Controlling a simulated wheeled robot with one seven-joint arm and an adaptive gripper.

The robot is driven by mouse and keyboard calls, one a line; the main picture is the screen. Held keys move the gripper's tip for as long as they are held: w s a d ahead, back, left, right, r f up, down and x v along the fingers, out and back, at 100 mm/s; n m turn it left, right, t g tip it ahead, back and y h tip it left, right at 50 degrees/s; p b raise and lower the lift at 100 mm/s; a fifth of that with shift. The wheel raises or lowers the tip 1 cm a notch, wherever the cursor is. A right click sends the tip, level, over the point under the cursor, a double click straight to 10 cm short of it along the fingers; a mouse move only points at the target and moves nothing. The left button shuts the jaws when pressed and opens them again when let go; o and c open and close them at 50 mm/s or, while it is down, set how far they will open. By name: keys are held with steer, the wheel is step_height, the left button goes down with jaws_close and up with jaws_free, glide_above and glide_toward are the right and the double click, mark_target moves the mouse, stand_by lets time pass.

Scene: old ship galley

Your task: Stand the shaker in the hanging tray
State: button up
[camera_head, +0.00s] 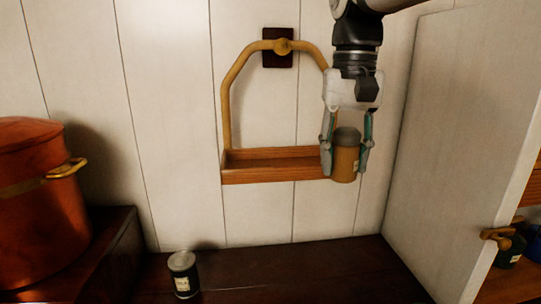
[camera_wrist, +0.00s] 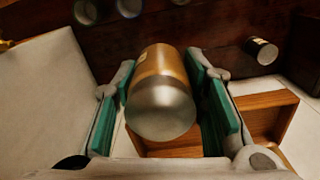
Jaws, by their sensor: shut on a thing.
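The shaker (camera_head: 345,160) is amber-brown with a grey metal cap and is upright in the head view. My gripper (camera_head: 346,158) is shut on it, with one finger on each side. In the wrist view the shaker (camera_wrist: 161,95) lies between the green finger pads, cap toward the camera. The hanging tray (camera_head: 270,175) is a shallow wooden box on a brass-coloured arched handle, against the white wall. The shaker is at the tray's right end and overlaps it in the head view; I cannot tell whether they touch. Part of the tray (camera_wrist: 268,115) shows beside and behind the shaker in the wrist view.
A dark labelled tin (camera_head: 183,275) stands on the dark counter (camera_head: 290,272) below. A copper pot (camera_head: 40,205) is at the left. A white cabinet door (camera_head: 455,150) stands open close to the right of my gripper. The tray's visible interior looks empty.

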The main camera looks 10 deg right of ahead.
steer(key=w, duration=0.5)
steer(key=w+d+f+p, duration=0.1)
steer(key=w, duration=0.4)
steer(key=w+d, duration=0.1)
steer(key=w, duration=0.3)
steer(key=shift+w+f, duration=0.2)
steer(key=shift+w, duration=0.2)
step_height(320, 180, down, 2)
steer(key=shift+s+f+p, duration=0.1)
steer(key=shift+s+p, duration=0.05)
steer(key=shift+p, duration=0.55)
steer(key=shift+f, duration=0.65)
steer(key=shift+f, duration=0.1)
steer(key=o, duration=1.2)
step_height(320, 180, up, 12)
steer(key=shift+r+b, duration=0.1)
steer(key=shift+b, duration=0.95)
